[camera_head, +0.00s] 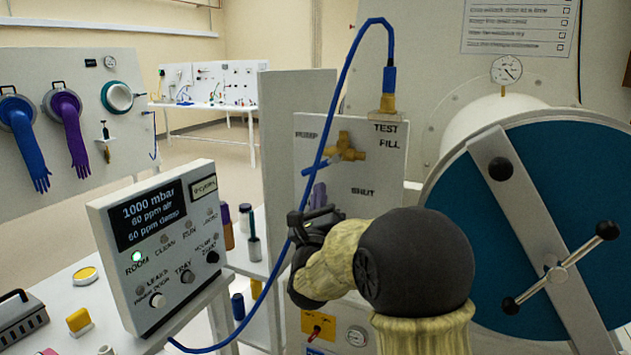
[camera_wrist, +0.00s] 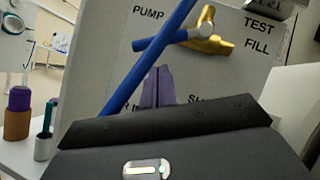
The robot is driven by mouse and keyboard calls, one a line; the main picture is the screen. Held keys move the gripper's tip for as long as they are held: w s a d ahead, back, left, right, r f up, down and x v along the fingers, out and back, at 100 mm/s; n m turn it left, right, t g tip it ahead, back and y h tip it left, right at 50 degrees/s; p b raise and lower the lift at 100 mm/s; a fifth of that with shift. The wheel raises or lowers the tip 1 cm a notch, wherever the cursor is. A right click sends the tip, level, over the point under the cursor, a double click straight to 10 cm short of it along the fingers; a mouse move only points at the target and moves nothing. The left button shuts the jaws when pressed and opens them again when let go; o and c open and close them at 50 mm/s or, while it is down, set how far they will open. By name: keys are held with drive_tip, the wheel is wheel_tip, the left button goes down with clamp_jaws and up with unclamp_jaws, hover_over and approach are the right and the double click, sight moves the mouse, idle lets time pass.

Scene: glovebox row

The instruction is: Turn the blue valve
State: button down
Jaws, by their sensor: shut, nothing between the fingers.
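The valve (camera_head: 345,152) is a brass body on a pale upright panel, with labels PUMP, TEST, FILL and SHUT around it. Its blue lever (camera_head: 320,167) points left and slightly down from the brass. The fingers partly cover the lower lettering.
A blue hose (camera_head: 345,75) loops down in front of the panel, crossing near the lever and close to my gripper. A control box (camera_head: 160,245) stands at left. A large round blue door (camera_head: 500,230) with a barred handle is at right. Purple-capped bottles stand behind the box.

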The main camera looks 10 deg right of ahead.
drive_tip(key=shift+w+a+r, duration=0.15)
drive_tip(key=shift+w+r, duration=0.1)
drive_tip(key=shift+r, duration=0.2)
drive_tip(key=shift+w+a+r, duration=0.15)
drive_tip(key=shift+w+r, duration=0.05)
drive_tip(key=shift+r, duration=0.25)
drive_tip(key=shift+d, duration=0.15)
